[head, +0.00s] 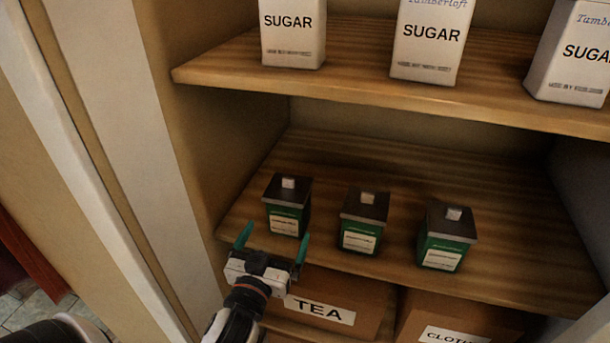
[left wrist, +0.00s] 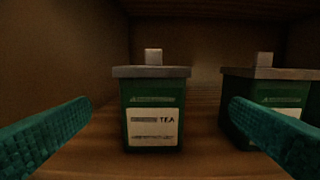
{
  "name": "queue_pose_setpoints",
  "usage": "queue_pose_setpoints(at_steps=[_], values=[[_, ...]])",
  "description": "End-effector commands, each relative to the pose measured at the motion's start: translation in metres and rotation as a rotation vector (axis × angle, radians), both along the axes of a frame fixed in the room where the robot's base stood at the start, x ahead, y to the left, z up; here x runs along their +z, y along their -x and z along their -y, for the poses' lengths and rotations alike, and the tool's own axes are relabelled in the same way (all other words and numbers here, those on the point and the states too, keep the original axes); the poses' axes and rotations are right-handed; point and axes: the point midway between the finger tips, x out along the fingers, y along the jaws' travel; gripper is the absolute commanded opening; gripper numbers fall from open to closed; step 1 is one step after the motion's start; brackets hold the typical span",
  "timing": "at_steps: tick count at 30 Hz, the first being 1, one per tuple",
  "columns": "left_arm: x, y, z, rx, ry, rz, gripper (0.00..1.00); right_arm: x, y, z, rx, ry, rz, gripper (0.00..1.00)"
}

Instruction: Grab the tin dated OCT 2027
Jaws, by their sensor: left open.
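Three green tins with dark lids and pale knobs stand in a row on the middle shelf: a left tin (head: 287,207), a middle tin (head: 361,222) and a right tin (head: 446,238). Their date print is too small to read in the head view. My left gripper (head: 273,243) is open and empty in front of the left tin. In the left wrist view a tin labelled TEA (left wrist: 153,110) stands upright between the open fingers, ahead of them and untouched. Its small lower print is unreadable. Another tin (left wrist: 270,95) is partly hidden by the right finger. My right gripper is not in view.
The middle shelf (head: 520,225) is bare around and behind the tins. An upper shelf (head: 370,88) holds several white SUGAR packs (head: 430,50). Below are a TEA box (head: 345,295) and a CLOTH-labelled box (head: 450,318). The cupboard's side wall (head: 215,150) is close on the left.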

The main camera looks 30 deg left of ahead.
Motion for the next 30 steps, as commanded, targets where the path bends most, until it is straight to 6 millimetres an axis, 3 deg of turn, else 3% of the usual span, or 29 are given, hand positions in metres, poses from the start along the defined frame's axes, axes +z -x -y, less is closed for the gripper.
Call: queue_pose_setpoints(at_steps=[1,5,15,23,30], values=[[0.006,0.002,-0.003,0.012,0.001,-0.018,1.0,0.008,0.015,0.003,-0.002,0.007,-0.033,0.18],[0.004,0.0,-0.008,0.024,0.004,-0.035,1.0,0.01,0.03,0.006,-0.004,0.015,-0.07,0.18],[0.003,-0.053,-0.022,0.023,0.002,-0.034,1.0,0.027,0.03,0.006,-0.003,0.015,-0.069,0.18],[0.003,-0.072,-0.029,0.023,0.002,-0.034,1.0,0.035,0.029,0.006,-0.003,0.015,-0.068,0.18],[0.0,-0.104,-0.04,0.023,0.002,-0.033,1.0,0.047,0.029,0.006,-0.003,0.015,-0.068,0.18]])
